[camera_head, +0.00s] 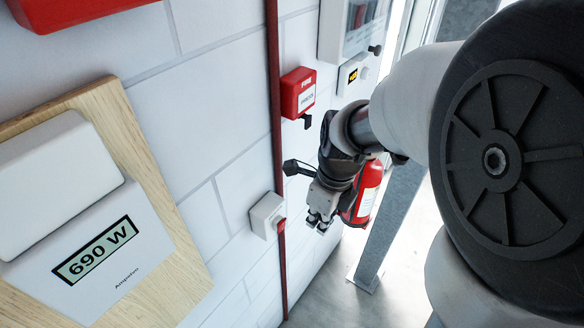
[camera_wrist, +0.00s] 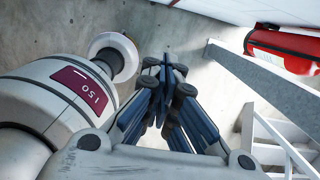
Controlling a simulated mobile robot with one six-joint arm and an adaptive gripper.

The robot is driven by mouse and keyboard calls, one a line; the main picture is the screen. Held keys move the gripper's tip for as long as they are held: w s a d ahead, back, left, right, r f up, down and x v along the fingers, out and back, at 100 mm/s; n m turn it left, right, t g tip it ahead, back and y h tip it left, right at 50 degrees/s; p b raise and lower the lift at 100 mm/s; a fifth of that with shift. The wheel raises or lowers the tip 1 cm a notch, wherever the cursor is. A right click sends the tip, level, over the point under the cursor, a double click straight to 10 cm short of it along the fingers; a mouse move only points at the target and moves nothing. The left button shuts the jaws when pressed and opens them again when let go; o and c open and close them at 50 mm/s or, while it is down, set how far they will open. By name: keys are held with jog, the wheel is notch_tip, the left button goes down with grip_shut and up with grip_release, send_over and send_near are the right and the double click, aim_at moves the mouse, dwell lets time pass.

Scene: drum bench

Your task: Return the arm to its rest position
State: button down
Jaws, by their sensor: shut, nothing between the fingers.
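My gripper (camera_head: 319,222) hangs from my arm in the middle of the head view, pointing downward in front of the white wall. It also shows in the wrist view (camera_wrist: 168,72), where its fingers are together with nothing between them, above the grey floor. My large arm joint and pale links fill the right side of the head view and hide what is behind them.
A red fire extinguisher (camera_head: 369,192) stands just behind my gripper, beside a grey post (camera_head: 388,225). A white box (camera_head: 266,214), a red fire call box (camera_head: 298,92) and a wooden panel with a "690 W" meter (camera_head: 96,251) are on the wall.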

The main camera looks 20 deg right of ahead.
jog(key=shift+s, duration=0.15)
jog(key=s+a+n+t+b, duration=0.1)
jog(key=s+n+b, duration=0.4)
jog(key=n, duration=0.9)
jog(key=s+a+n+t+b, duration=0.2)
jog(key=s+n+b, duration=0.4)
jog(key=n, duration=0.8)
jog(key=shift+s+a+n+h, duration=0.4)
jog(key=shift+s+a, duration=0.2)
jog(key=shift+s, duration=0.35)
